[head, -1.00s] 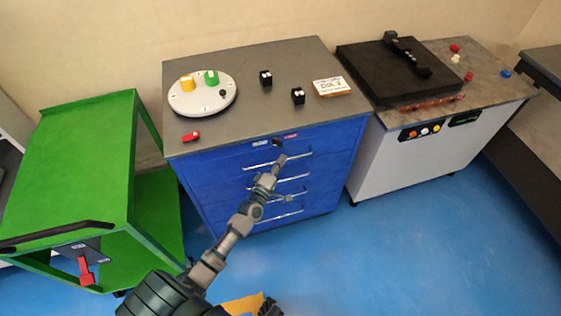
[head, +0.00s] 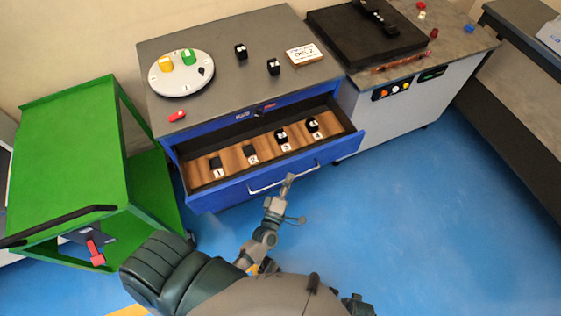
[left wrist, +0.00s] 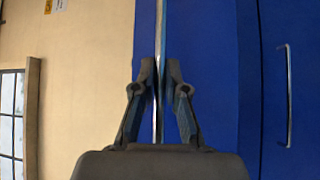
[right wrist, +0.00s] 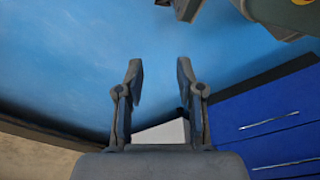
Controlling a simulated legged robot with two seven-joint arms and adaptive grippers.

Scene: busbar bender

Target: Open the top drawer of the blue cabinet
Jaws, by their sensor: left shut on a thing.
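The blue cabinet (head: 335,148) stands in the middle of the head view. Its top drawer (head: 222,195) is pulled well out, showing a wooden insert (head: 233,158) with several numbered places and small black pieces. My left gripper (head: 288,181) is at the drawer's metal handle (head: 257,190), toward its right end. In the left wrist view, the left gripper (left wrist: 160,75) has its fingers on both sides of the handle bar (left wrist: 159,40), shut on it. My right gripper (right wrist: 158,80) is open and empty in the right wrist view, away from the drawer.
A green cart (head: 70,140) stands left of the cabinet. A turntable (head: 181,74) and small black blocks lie on the cabinet top. A grey-white machine (head: 385,118) stands close on the right. Blue floor (head: 400,220) is clear in front and to the right.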

